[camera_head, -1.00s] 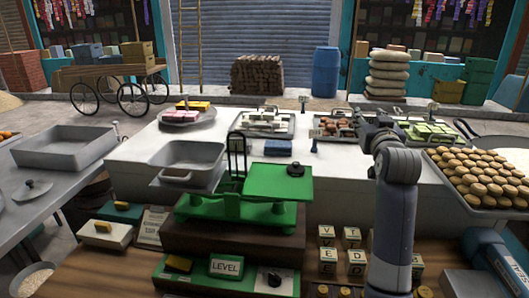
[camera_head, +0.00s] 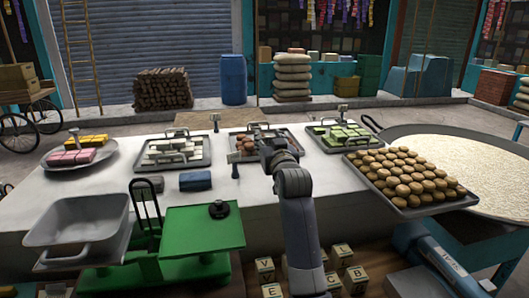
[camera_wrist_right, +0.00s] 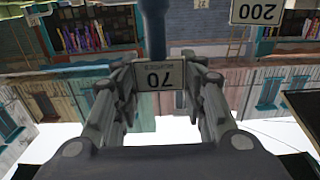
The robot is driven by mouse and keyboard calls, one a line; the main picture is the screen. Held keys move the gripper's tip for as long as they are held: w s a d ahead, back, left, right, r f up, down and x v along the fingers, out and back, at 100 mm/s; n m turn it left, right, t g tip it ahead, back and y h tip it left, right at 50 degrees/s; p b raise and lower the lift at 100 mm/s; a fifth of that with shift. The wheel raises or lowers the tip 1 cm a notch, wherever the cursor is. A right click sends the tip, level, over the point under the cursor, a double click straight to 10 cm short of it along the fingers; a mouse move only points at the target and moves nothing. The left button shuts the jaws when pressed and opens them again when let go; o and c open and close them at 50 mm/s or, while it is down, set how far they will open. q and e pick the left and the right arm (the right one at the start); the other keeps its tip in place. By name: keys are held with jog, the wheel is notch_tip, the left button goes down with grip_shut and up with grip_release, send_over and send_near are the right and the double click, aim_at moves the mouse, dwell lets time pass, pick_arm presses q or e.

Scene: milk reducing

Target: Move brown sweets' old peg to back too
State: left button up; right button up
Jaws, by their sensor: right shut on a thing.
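The brown sweets (camera_head: 246,148) lie in a dark tray (camera_head: 231,136) on the white counter, partly hidden by my right gripper. My right gripper (camera_head: 266,139) is above or beside that tray. In the right wrist view the gripper (camera_wrist_right: 160,78) is shut on a price peg (camera_wrist_right: 158,76); its card reads 70, upside down in this view. The held peg is not clear in the head view, behind the gripper. A dark peg (camera_head: 235,171) stands at the front left of the brown tray. My left gripper is not in view.
White sweets (camera_head: 171,152) and green sweets (camera_head: 340,134) sit in trays on either side, with a peg (camera_head: 215,119) and a peg (camera_head: 341,109) behind them. A tray of round biscuits (camera_head: 408,177) is at right. A green scale (camera_head: 203,230) stands in front.

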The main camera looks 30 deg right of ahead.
notch_tip(320, 180, down, 4)
jog(key=shift+p, duration=0.4)
jog(key=shift+f, duration=0.5)
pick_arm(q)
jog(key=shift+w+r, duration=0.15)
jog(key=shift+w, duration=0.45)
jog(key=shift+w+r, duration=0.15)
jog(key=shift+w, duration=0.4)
pick_arm(e)
jog(key=shift+f, duration=0.1)
jog(key=o, duration=1)
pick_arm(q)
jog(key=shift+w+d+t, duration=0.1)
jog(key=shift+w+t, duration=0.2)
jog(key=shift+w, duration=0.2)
pick_arm(e)
jog(key=shift+o, duration=0.7)
jog(key=shift+f, duration=0.1)
